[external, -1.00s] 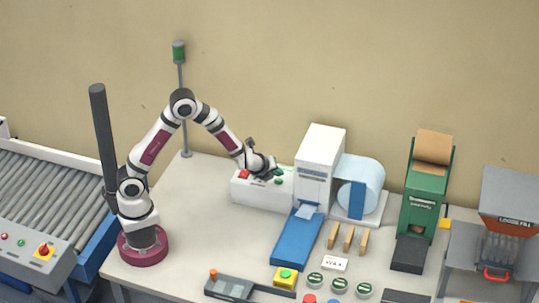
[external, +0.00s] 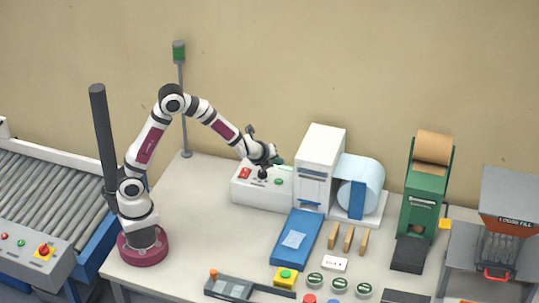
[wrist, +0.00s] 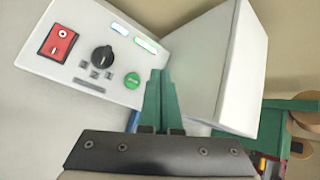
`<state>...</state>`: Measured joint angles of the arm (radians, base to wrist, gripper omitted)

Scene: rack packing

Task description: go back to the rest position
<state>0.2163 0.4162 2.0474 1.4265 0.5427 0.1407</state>
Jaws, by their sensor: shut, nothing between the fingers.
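My gripper (external: 277,161) is above the white control box (external: 262,197) at the back of the table, clear of its top and empty. In the wrist view its two green fingers (wrist: 160,98) are together. The box also shows in the wrist view (wrist: 120,60), with a red switch (wrist: 58,41), a black knob (wrist: 103,56) and a green button (wrist: 132,79). My arm is bent up and reaches right from its base.
A white printer (external: 320,155) stands just right of my gripper. A blue tray (external: 285,252) with a pale label (external: 293,240) lies before it. A thin pole (external: 183,110) with a green lamp stands behind my arm. The table's left part is clear.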

